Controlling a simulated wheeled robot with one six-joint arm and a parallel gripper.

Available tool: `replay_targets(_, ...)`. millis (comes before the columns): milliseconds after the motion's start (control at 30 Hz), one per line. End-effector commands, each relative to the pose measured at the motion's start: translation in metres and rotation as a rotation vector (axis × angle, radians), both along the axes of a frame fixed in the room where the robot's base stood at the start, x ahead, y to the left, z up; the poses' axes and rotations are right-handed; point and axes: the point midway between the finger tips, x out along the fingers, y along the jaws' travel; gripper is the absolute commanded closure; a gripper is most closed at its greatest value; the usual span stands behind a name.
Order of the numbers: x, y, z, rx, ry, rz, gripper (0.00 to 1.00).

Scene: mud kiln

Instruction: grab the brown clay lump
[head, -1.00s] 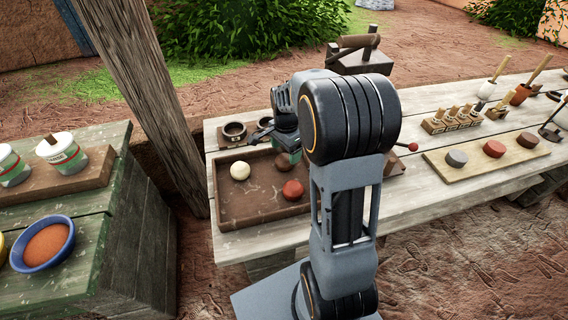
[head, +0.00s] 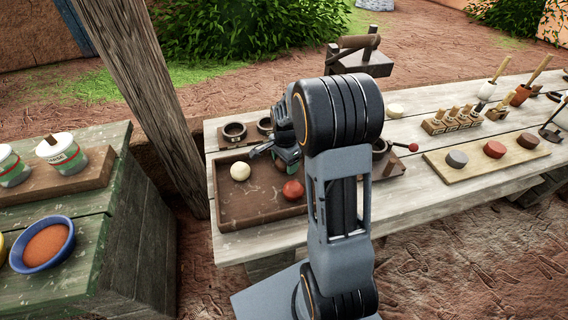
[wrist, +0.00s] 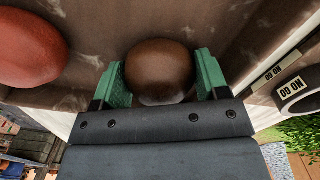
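The brown clay lump (wrist: 160,71) lies between the two green fingers of my gripper (wrist: 160,64) in the wrist view. The fingers stand apart, one on each side, very close to it; I see no clear grip on it. In the head view my gripper (head: 277,153) is low over the back of the brown wooden tray (head: 264,219), and the brown lump is hidden there behind the gripper and arm.
A white ball (head: 240,172) and a red ball (head: 292,190) are in the tray. The red one is left of the fingers in the wrist view (wrist: 28,48). Ring gauges (head: 235,130) stand behind the tray. A board with clay discs (head: 457,159) is to the right.

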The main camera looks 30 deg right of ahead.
Motion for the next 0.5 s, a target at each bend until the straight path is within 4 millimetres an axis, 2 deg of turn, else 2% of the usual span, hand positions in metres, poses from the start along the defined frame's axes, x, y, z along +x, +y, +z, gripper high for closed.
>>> replay_targets(33, 0.0001, -0.0001, 0.0002, 0.000, 0.000, 0.000, 0.42)
replay_targets(233, 0.0002, 0.0000, 0.0003, 0.000, -0.001, 0.000, 0.61)
replay_targets(500, 0.0004, -0.0001, 0.0017, -0.001, -0.001, 0.000, 0.62)
